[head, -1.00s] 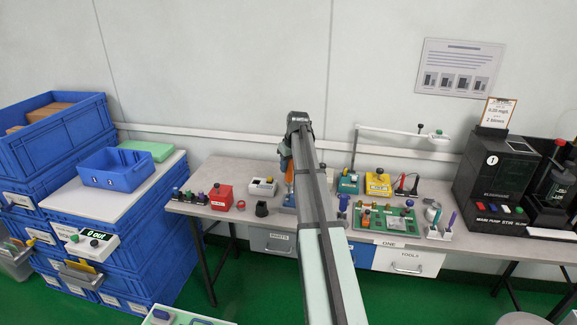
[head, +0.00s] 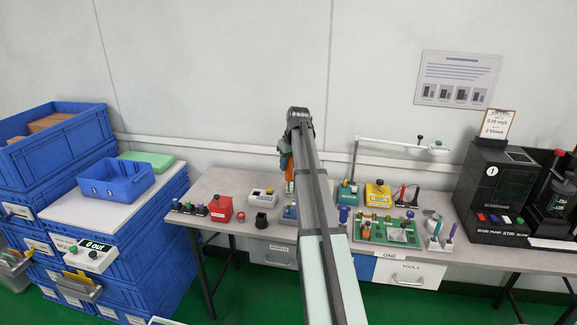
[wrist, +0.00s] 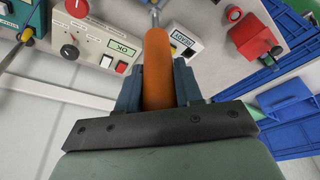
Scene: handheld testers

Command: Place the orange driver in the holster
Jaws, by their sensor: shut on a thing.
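The orange driver (wrist: 162,70) is upright in the wrist view, with its orange handle between the two blue-grey fingers of my gripper (wrist: 158,88). My gripper is shut on the handle, and the metal shaft points away toward the bench. In the head view my gripper (head: 285,152) is above the back of the bench, partly behind my arm, with a bit of the orange driver (head: 289,172) showing below it. A black cup (head: 262,220) stands on the bench to the lower left of the gripper. It may be the holster; I cannot tell for sure.
On the bench (head: 215,184) a red box (head: 221,208) and a white tester (head: 262,196) stand left of my arm. A teal tester (head: 348,193), a yellow tester (head: 378,195) and a green board (head: 388,231) stand right of it. A lamp (head: 438,149) overhangs the back.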

